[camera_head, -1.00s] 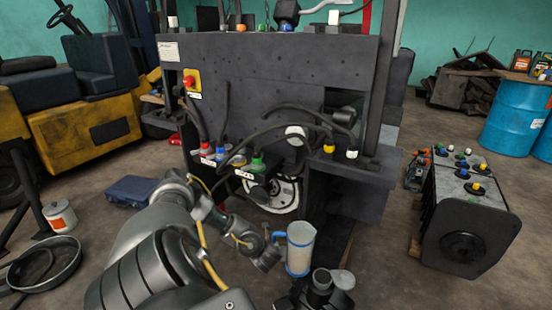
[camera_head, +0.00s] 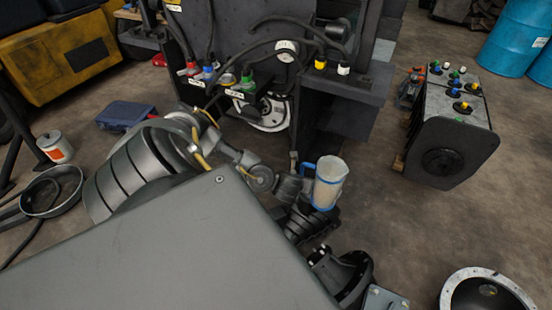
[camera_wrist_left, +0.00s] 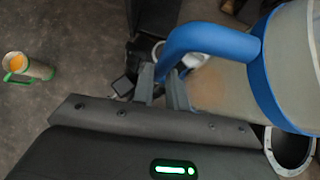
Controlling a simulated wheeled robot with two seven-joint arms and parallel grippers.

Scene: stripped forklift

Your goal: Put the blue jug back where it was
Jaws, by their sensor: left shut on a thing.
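The blue jug (camera_head: 328,183) has a cloudy, see-through body with blue bands and a blue handle. My left gripper (camera_head: 300,178) is at its handle, on the jug's left side, and holds it roughly upright. In the left wrist view the fingers (camera_wrist_left: 163,88) are shut on the lower end of the blue handle, and the jug body (camera_wrist_left: 285,75) fills the right side. The jug appears clear of the floor, in front of the forklift. I cannot make out my right gripper.
The stripped forklift (camera_head: 235,35) stands behind, with coloured caps and hoses. A battery-like block (camera_head: 455,130) with coloured caps is at right. A round metal housing (camera_head: 487,290) is at lower right. A green-handled jug (camera_wrist_left: 30,70) shows in the left wrist view. Floor at right is partly free.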

